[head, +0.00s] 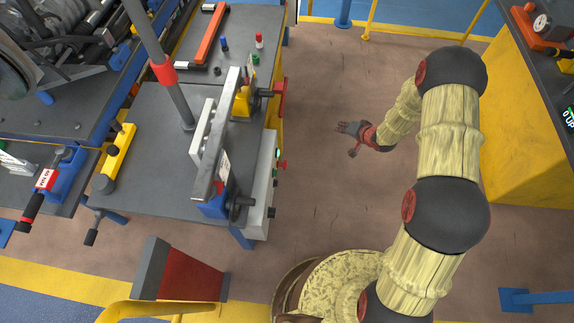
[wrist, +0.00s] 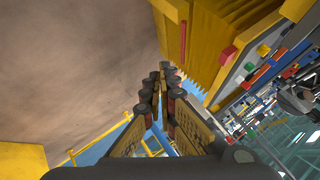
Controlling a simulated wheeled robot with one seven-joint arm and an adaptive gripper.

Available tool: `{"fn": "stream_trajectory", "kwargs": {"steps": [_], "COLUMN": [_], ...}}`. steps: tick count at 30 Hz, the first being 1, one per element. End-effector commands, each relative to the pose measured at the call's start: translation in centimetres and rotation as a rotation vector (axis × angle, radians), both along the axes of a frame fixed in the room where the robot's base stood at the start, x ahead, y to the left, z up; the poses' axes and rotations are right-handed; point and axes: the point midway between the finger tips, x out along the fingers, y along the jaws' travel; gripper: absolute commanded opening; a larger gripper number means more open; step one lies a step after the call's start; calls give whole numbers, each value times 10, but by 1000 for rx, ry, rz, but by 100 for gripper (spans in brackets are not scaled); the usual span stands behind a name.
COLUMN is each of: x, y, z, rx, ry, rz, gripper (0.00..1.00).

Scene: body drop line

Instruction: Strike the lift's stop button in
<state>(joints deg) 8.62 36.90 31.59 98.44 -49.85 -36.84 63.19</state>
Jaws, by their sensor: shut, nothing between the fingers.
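A small red knob (head: 283,165), which looks like the stop button, sticks out from the right side of a light grey control box (head: 262,190). The box is on the right edge of the dark workbench, with a small green light above the knob. My gripper (head: 348,128) is over the open floor to the right of the knob, clearly apart from it and pointing left. In the wrist view my gripper's fingers (wrist: 166,76) come together at the tips with nothing between them. I cannot pick out the knob for certain in the wrist view.
The dark workbench (head: 150,125) carries a metal rail, a grey post and clamps. A red handle (head: 281,98) juts from its edge above the box. A yellow cabinet (head: 515,120) stands at right. Brown floor between them is clear. A red bin (head: 190,280) stands at lower left.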

Motion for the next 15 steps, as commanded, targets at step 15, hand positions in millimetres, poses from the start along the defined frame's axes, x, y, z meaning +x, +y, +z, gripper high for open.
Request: {"fn": "stream_trajectory", "kwargs": {"steps": [15], "x": [-105], "y": [77], "z": [-145], "rx": [464], "ry": [167], "rz": [25], "gripper": [0]}}
